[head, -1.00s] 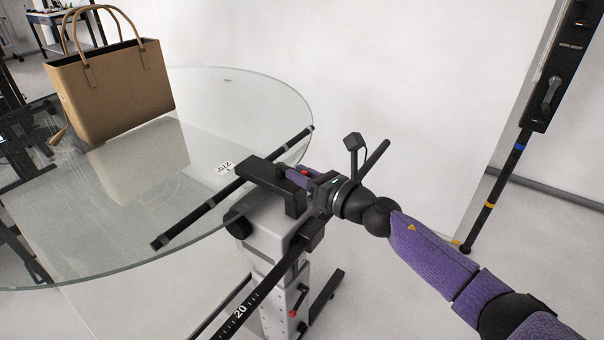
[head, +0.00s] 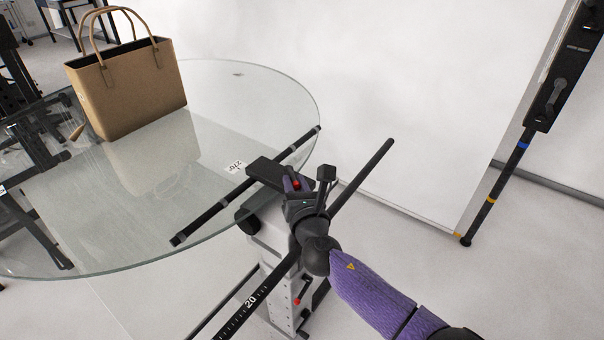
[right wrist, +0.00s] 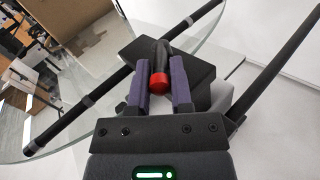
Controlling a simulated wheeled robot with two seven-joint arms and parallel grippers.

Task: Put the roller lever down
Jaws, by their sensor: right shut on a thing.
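The roller lever (right wrist: 158,80) is a short dark handle with a red end. It sits at the black roller head beside the glass turntable's edge. My right gripper (right wrist: 160,88) is shut on it, with a purple finger on each side and the red end between them. In the head view my right gripper (head: 291,184) reaches the stand from the lower right. A small bit of the lever's red (head: 296,184) shows there; my gripper hides most of the lever. My left gripper is not in view.
The round glass turntable (head: 215,95) carries a tan handbag (head: 130,90). A black bar (head: 245,188) with grey bands runs along its near right edge. A grey stand (head: 272,250) with a numbered black rail (head: 245,308) is below. A black pole (head: 508,160) stands at the right.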

